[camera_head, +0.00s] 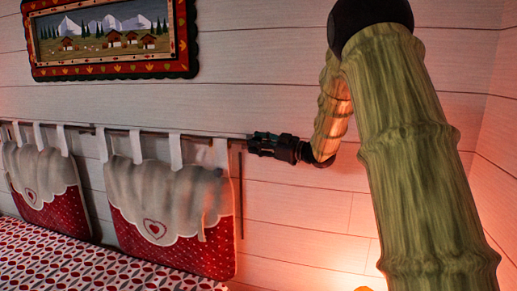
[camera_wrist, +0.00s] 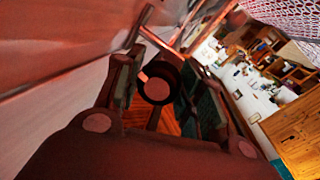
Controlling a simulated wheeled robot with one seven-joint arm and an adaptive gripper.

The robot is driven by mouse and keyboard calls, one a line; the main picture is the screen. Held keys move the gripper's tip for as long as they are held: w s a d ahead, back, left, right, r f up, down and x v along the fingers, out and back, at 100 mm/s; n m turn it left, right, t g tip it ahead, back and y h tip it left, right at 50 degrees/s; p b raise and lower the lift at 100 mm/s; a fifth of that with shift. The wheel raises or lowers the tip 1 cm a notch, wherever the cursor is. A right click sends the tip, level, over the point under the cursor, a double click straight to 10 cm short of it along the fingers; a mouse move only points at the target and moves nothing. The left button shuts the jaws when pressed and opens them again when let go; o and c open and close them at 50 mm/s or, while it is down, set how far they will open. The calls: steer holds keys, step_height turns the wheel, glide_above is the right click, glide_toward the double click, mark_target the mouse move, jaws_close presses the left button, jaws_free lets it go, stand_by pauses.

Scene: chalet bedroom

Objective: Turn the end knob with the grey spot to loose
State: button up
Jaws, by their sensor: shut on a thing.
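The end knob (camera_wrist: 170,72) is a dark round piece at the end of the curtain rod (camera_head: 200,135). In the wrist view its end faces me and carries a pale, greyish-pink round spot (camera_wrist: 156,89). The spot's true colour is hard to tell in the red light. My gripper (camera_wrist: 160,68) has one finger on each side of the knob and is shut on it. In the head view my gripper (camera_head: 255,144) is at the right end of the rod and hides the knob. The knob's turn angle cannot be told.
Padded red-and-white cushions (camera_head: 170,225) hang from the rod by loops, left of my gripper. A framed mountain picture (camera_head: 110,42) hangs above. A patterned bedspread (camera_head: 90,265) lies below. The plank wall (camera_head: 300,210) is close behind my gripper.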

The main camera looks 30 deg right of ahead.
steer(key=shift+f+n+b, duration=0.2)
steer(key=shift+n+b, duration=0.4)
steer(key=shift+b, duration=0.05)
steer(key=shift+r+n+b, duration=0.2)
steer(key=shift+n+b, duration=0.1)
steer(key=o, duration=1)
steer(key=shift+o, duration=0.2)
steer(key=v, duration=1.2)
steer(key=shift+f, duration=0.2)
steer(key=shift+d, duration=0.1)
